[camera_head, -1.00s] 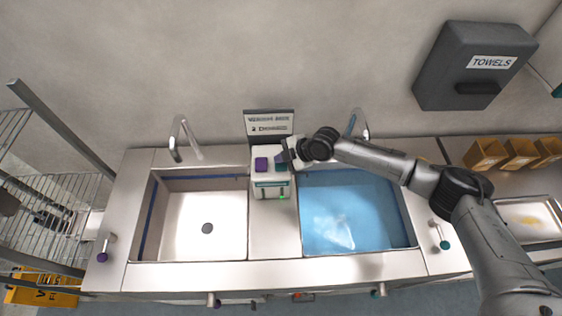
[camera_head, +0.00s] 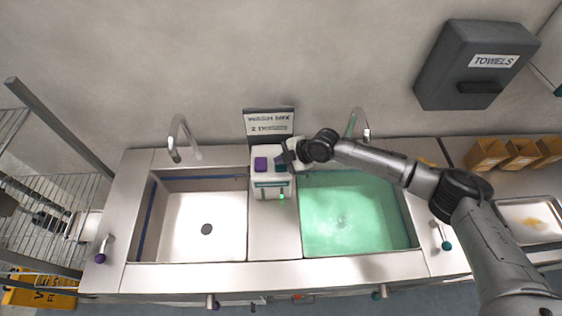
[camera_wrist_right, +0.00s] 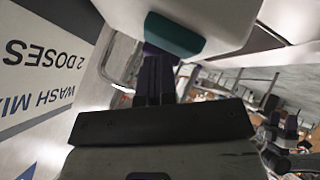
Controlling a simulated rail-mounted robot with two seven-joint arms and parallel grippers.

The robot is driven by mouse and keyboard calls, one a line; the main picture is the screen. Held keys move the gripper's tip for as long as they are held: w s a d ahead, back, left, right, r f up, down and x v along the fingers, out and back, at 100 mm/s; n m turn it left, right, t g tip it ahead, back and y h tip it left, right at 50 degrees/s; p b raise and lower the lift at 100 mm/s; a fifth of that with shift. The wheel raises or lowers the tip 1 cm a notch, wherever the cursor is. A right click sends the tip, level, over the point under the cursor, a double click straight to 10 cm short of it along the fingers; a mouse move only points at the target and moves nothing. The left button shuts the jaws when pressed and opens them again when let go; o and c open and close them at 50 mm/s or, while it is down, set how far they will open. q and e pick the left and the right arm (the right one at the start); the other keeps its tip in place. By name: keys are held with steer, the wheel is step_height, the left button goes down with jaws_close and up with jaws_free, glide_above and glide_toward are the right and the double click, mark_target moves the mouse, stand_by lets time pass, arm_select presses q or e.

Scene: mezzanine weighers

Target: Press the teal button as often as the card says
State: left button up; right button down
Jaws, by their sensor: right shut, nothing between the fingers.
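A white dispenser box (camera_head: 271,188) stands between the two sinks, with a purple button (camera_head: 261,164) and a teal button (camera_head: 281,167) on top. The card (camera_head: 268,123) behind it reads "WASH MIX, 2 DOSES"; it shows upside down in the right wrist view (camera_wrist_right: 40,75). My right gripper (camera_head: 284,159) is shut and empty at the teal button. In the right wrist view the teal button (camera_wrist_right: 174,35) is right at the fingertips; I cannot tell whether they touch it. A green light (camera_head: 282,197) shows on the box front.
The right sink (camera_head: 345,256) holds green liquid; the left sink (camera_head: 207,206) is empty. A faucet (camera_head: 180,135) stands behind the left sink. A towel dispenser (camera_head: 470,75) hangs on the wall. Wire racks (camera_head: 60,185) stand at left.

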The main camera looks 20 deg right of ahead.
steer(key=shift+r+p, duration=0.5)
steer(key=shift+r, duration=0.45)
steer(key=shift+r, duration=0.1)
steer(key=shift+r+p, duration=1.7)
steer(key=shift+r, duration=0.75)
